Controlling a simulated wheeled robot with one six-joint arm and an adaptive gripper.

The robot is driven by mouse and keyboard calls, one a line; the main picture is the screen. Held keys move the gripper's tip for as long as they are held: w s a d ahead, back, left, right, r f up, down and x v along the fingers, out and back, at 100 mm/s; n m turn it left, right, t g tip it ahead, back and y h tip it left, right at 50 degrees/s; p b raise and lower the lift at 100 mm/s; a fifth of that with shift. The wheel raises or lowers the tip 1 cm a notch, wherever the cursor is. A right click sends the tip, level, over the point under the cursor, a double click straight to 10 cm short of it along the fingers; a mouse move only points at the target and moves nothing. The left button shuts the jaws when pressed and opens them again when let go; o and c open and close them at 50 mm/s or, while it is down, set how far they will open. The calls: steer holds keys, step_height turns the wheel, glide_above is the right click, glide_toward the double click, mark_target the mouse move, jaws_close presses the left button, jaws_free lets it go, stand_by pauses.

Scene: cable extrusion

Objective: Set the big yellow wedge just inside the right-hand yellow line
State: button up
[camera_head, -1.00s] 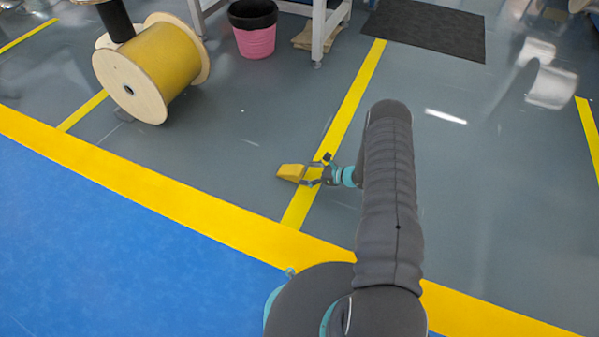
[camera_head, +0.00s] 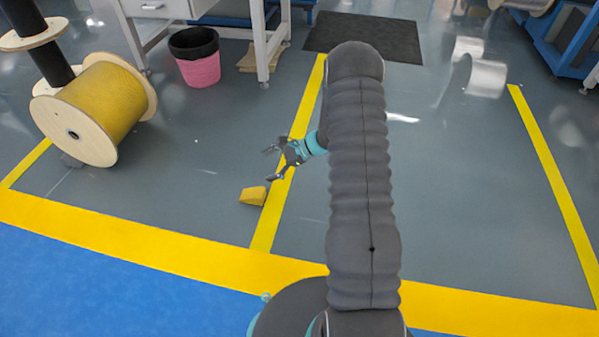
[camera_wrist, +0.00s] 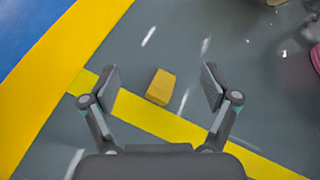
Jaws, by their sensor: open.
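The big yellow wedge (camera_head: 253,196) sits on the grey floor at the left edge of a yellow floor line (camera_head: 302,118). This line bounds the right side of the bay with the spool. In the wrist view the wedge (camera_wrist: 160,87) lies beside the line (camera_wrist: 150,118), its near end at or very close to the edge; I cannot tell if there is a gap. My gripper (camera_head: 270,164) is open and empty, above and apart from the wedge. In the wrist view the wedge shows between the spread fingers (camera_wrist: 161,84).
A wooden spool of yellow cable (camera_head: 97,108) stands at the left. A pink bin (camera_head: 200,70), a white workbench (camera_head: 268,45) and a dark mat (camera_head: 365,36) are at the back. Another yellow line (camera_head: 550,170) runs at the far right. The floor around the wedge is clear.

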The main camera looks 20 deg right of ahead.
steer(key=s+a+r+n+g+h, duration=0.25)
steer(key=s+r+n, duration=0.35)
steer(key=r, duration=0.6)
steer(key=s+a+r+n+g+h, duration=0.1)
steer(key=s+a+r+n+h, duration=0.25)
steer(key=s+r, duration=0.65)
steer(key=s+d+r+n+t+h, duration=0.1)
steer(key=s+r+n, duration=0.3)
steer(key=s, duration=0.5)
steer(key=s+d+r+n+t+h, duration=0.1)
steer(key=s+r+n+t+h, duration=0.3)
steer(key=s+r, duration=0.4)
steer(key=shift+s+r+n, duration=0.25)
steer(key=shift+s+n, duration=0.2)
steer(key=shift+s, duration=0.05)
